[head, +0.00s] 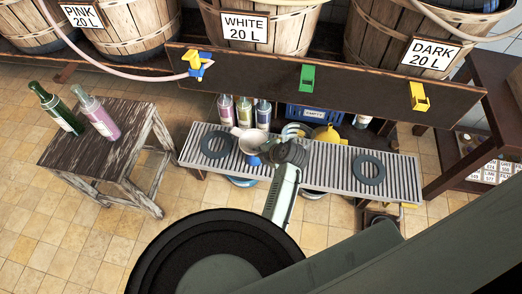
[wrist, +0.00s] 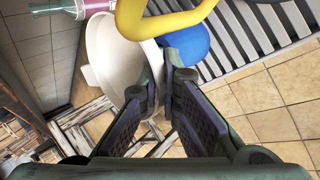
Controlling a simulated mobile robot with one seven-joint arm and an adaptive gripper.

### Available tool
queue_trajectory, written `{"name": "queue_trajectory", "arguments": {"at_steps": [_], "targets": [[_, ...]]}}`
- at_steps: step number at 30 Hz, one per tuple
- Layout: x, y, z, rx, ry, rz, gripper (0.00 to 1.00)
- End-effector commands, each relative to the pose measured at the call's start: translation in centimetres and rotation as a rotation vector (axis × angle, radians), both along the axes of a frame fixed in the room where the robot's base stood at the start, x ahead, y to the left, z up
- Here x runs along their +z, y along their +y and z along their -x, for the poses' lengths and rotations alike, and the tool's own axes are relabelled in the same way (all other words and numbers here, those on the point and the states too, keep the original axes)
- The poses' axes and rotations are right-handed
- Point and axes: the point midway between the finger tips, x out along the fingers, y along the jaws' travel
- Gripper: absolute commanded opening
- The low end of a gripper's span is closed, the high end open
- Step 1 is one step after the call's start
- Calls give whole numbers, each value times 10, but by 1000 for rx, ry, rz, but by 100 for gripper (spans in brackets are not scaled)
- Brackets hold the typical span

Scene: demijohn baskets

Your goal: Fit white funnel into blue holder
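The white funnel (head: 249,142) is at my gripper's tip in the head view, above the slatted bench. In the wrist view the funnel (wrist: 110,42) is tilted, its wide mouth to the upper left. My gripper (wrist: 161,78) has its fingertips close together at the funnel's wall and appears shut on it; the exact contact is partly hidden. In the head view my gripper (head: 290,153) is just right of the funnel. The blue holder (head: 197,68) is on the front board at upper left, with a yellow part on it.
The board also bears a green holder (head: 307,77) and a yellow holder (head: 419,97). The slatted bench (head: 328,170) carries dark rings. A rounded blue object (wrist: 186,44) and a yellow curved tube (wrist: 165,20) are close to the funnel. Bottles stand on a stool (head: 105,140).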

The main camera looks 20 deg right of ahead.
Motion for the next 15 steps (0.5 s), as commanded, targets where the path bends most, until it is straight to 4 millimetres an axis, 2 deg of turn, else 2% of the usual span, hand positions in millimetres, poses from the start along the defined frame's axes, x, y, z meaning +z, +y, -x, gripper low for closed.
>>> {"name": "queue_trajectory", "arguments": {"at_steps": [10, 11, 15], "targets": [[-2, 0, 0, -1, 0, 1, 0], [-2, 0, 0, -1, 0, 1, 5], [-2, 0, 0, 0, 0, 0, 15]]}}
